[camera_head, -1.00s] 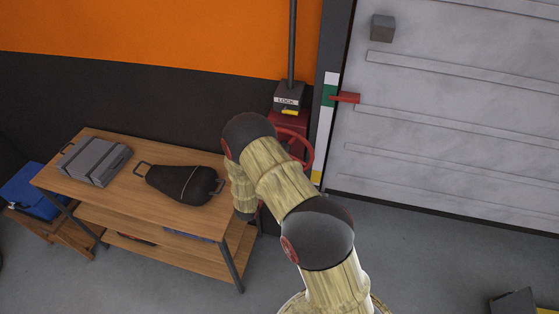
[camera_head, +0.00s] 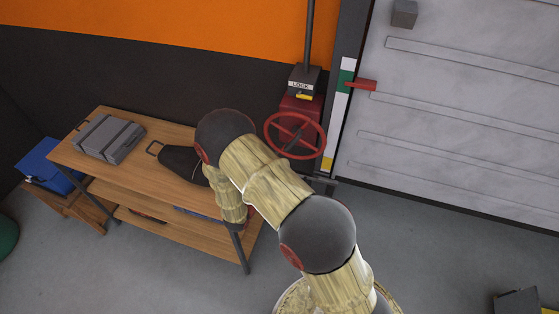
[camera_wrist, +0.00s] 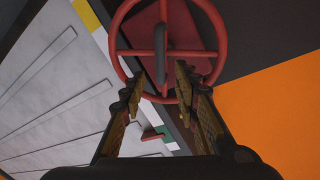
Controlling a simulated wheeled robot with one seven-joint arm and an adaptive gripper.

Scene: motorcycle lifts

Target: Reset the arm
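My arm (camera_head: 268,185) reaches up from the lower right of the head view and bends down in front of the workbench. Its end is hidden there behind the arm's own links. In the wrist view my gripper (camera_wrist: 158,78) has its two fingers apart, with nothing held between them. A red handwheel (camera_wrist: 118,42) lies beyond the fingertips at the top of that view. The wheel also shows whole in the head view (camera_head: 296,116), right of the arm's upper joint. I cannot tell the exact gap between fingertips and wheel.
A wooden workbench (camera_head: 165,130) carries a grey case (camera_head: 108,138) and a black bag (camera_head: 180,163), partly covered by my arm. A blue box (camera_head: 45,165) is at the left.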

